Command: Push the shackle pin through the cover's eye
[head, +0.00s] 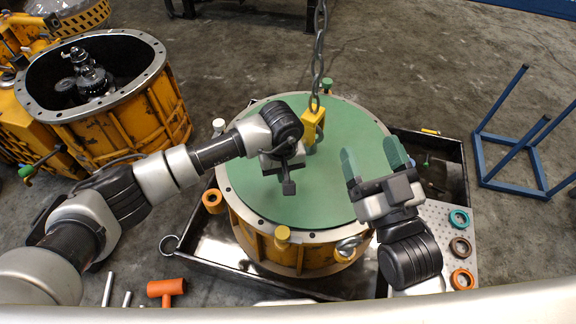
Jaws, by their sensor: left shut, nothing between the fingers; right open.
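The round green cover (320,200) lies on a yellow housing (265,250). A chain (318,55) hangs from above and ends at a yellow block-like fitting (313,126) near the back middle of the cover. I cannot make out the eye or the shackle pin separately there; my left wrist is just in front and to the left of the fitting. My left gripper (288,186) is shut and empty over the cover, in front of the fitting. My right gripper (373,160) is open and empty over the cover's right side, its green fingers pointing away from me.
A black tray (215,262) surrounds the housing. An opened yellow gear housing (125,115) stands at the left. A perforated plate (432,215) with coloured rings lies at the right, near a blue frame (500,140). An orange hammer-like tool (166,289) lies in front.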

